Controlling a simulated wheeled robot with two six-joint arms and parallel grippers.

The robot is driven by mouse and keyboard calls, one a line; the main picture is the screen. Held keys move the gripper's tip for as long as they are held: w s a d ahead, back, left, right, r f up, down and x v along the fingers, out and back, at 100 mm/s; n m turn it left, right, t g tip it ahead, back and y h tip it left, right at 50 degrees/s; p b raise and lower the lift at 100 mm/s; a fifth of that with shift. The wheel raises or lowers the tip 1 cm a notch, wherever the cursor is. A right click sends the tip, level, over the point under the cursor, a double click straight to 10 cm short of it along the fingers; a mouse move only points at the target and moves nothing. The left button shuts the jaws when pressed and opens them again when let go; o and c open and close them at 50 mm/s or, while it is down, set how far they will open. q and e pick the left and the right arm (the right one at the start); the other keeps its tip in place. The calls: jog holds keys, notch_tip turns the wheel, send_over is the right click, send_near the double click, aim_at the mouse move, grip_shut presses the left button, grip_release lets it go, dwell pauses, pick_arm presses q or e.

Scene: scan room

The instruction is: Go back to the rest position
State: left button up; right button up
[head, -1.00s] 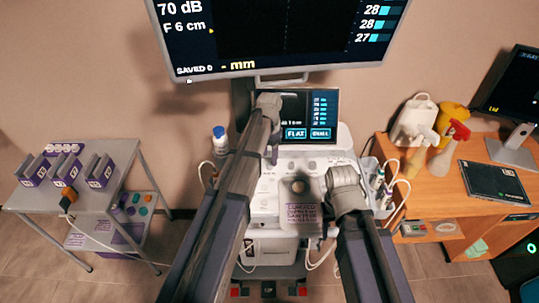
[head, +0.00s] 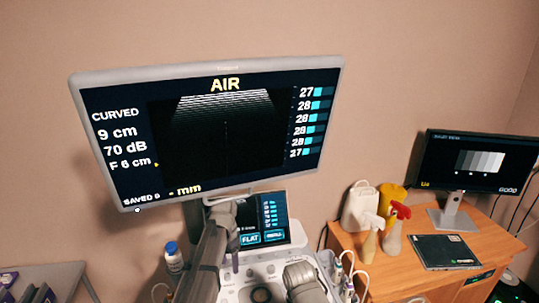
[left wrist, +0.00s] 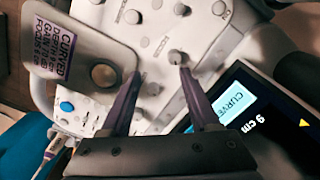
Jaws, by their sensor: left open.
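My left arm reaches up from the bottom of the head view over the ultrasound console (head: 262,268). My left gripper (head: 235,262) hangs over the console in front of its small touch screen (head: 262,222). In the left wrist view the left gripper (left wrist: 160,82) is open, with nothing between its two fingers. The console's knobs (left wrist: 175,57) lie beyond the fingertips; contact cannot be judged. My right arm's rounded wrist shows at the bottom of the head view, and its fingers are not visible.
A large monitor (head: 215,125) reading AIR and CURVED stands above the console. A wooden desk (head: 380,270) at right holds spray bottles (head: 393,228), a white jug (head: 360,206) and another monitor (head: 470,165). A blue-capped bottle (head: 174,258) stands left of the console. A grey table (head: 50,275) is at lower left.

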pick_arm(q)
jog(key=s+d+n, duration=0.1)
jog(key=s+d, duration=0.3)
jog(key=s, duration=0.3)
jog(key=s+d+n, duration=0.1)
jog(key=s+d, duration=0.2)
jog(key=s, duration=0.5)
jog(key=s+d+n+y, duration=0.1)
jog(key=s+d, duration=0.3)
jog(key=s, duration=0.3)
jog(key=shift+s+d+n, duration=0.2)
jog(key=shift+d+n, duration=0.15)
jog(key=shift+n, duration=0.05)
jog(key=shift+r, duration=0.1)
